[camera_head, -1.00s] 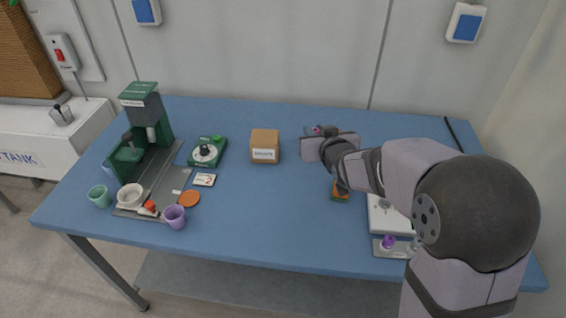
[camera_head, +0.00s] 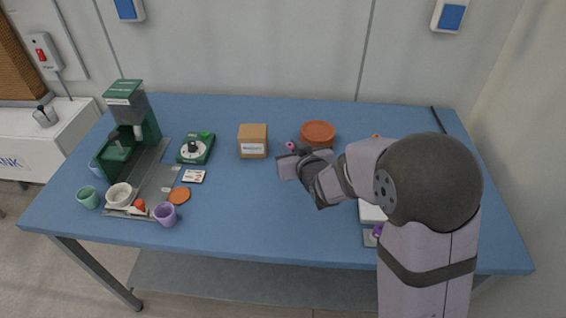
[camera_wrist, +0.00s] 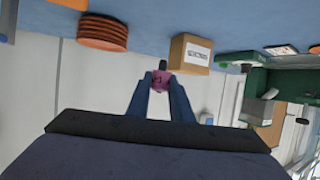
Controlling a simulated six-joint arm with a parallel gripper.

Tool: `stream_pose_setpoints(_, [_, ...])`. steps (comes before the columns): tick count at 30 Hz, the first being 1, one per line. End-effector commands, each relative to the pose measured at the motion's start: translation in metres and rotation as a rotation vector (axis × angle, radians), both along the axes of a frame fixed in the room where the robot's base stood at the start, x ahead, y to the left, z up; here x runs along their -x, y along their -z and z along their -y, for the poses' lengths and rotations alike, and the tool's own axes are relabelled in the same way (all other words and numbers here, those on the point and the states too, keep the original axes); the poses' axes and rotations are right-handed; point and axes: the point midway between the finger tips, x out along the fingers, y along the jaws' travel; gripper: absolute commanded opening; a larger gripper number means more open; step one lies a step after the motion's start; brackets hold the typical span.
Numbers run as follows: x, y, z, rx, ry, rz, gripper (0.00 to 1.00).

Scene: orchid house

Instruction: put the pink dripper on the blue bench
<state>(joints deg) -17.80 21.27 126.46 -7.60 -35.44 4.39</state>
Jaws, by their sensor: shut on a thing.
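The pink dripper (camera_wrist: 161,82) is between the two fingers of my gripper (camera_wrist: 161,88) in the wrist view. The gripper is shut on it, and the fingers cover its sides. In the head view a small bit of the pink dripper (camera_head: 290,145) shows at the tip of my gripper (camera_head: 287,152); the rest is hidden. It appears held above the blue bench (camera_head: 250,205), right of the cardboard box (camera_head: 253,148). I cannot tell its exact height.
An orange-brown stack of round dishes (camera_head: 318,132) stands behind my gripper. A green machine (camera_head: 130,125), a green round-dial device (camera_head: 195,150), a white cup (camera_head: 118,195) and a purple cup (camera_head: 165,215) are at left. The bench's front middle is clear.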

Motion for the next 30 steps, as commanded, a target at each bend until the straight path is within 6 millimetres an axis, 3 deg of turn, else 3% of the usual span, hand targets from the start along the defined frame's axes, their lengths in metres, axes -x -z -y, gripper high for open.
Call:
stream_pose_setpoints(6, [0.001,0.032,0.000,0.002,0.000,-0.004,0.00])
stream_pose_setpoints(14, [0.000,0.038,0.000,0.000,0.000,0.000,0.00])
stream_pose_setpoints(24, [0.000,0.073,0.000,0.000,0.000,-0.003,0.00])
stream_pose_setpoints(30, [0.000,0.079,0.000,0.000,0.000,0.000,0.00])
